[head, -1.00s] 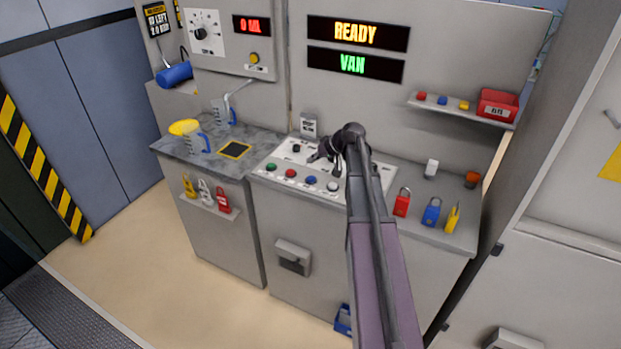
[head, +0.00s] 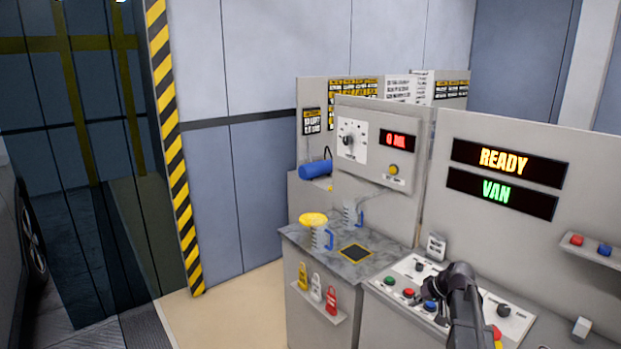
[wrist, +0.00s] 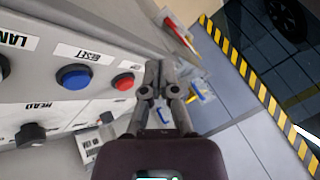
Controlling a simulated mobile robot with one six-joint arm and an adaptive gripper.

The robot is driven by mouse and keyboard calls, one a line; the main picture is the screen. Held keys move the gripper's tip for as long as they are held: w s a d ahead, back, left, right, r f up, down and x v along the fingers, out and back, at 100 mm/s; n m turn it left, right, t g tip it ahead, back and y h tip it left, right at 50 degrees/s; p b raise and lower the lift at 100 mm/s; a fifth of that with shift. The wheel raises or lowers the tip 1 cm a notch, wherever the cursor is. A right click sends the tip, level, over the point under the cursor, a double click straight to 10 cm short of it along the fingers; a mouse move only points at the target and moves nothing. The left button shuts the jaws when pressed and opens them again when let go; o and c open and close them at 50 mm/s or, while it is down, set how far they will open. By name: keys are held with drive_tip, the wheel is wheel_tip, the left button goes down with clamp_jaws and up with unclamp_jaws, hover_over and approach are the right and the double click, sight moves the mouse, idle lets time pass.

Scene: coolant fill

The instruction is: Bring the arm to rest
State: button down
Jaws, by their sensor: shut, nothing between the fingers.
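My gripper (wrist: 157,82) is shut and empty in the wrist view, its fingertips together. It is beside the control panel, close to the red button (wrist: 124,81) and the blue button marked RESET (wrist: 73,77). I cannot tell whether it touches the panel. In the head view my arm (head: 462,300) comes up from the lower edge and its end is over the sloped control panel (head: 398,271). The fingers are small and partly hidden there. The display (head: 503,160) reads READY and the one below (head: 495,192) reads VAN.
A small shelf (head: 590,248) is at the right. Open floor (head: 235,315) lies at the left.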

drive_tip(key=s+a+f+g+h, duration=0.1)
drive_tip(key=s+a+g+h, duration=0.1)
drive_tip(key=s+a, duration=0.5)
drive_tip(key=s+a+f+g+h, duration=0.2)
drive_tip(key=s+a, duration=0.6)
drive_tip(key=s, duration=0.5)
drive_tip(key=shift+s+f+h, duration=0.2)
drive_tip(key=shift+s+h, duration=0.1)
drive_tip(key=shift+h, duration=0.4)
idle(0.4)
